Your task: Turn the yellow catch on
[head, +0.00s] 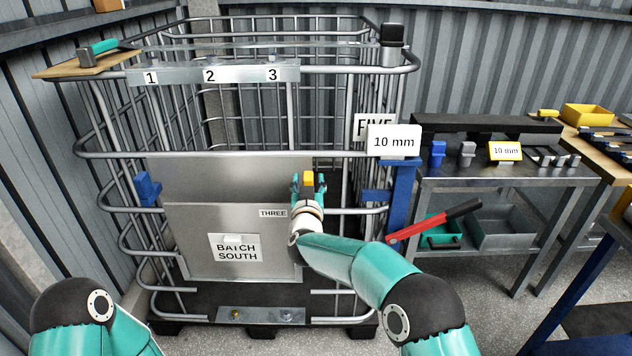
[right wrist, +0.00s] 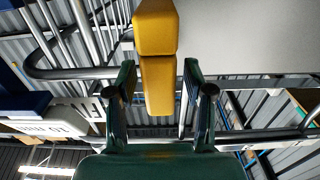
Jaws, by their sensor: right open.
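The yellow catch (head: 308,180) is on the right side of the grey panel, just above the THREE label (head: 272,213). My right gripper (head: 308,184) is at it, with its fingers on either side. In the right wrist view the catch (right wrist: 157,85) is a yellow bar below a wider yellow block. It lies between the open fingers of my right gripper (right wrist: 159,68), with a gap visible on both sides. Part of the catch's mounting is hidden by the gripper in the head view. My left arm shows at the lower left, but its gripper is out of view.
The tubular cage (head: 247,155) surrounds the panel (head: 190,255) marked BATCH SOUTH. A blue clamp (head: 148,188) is on its left, and a blue post (head: 399,195) with a 10 mm sign (head: 393,142) is on its right.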

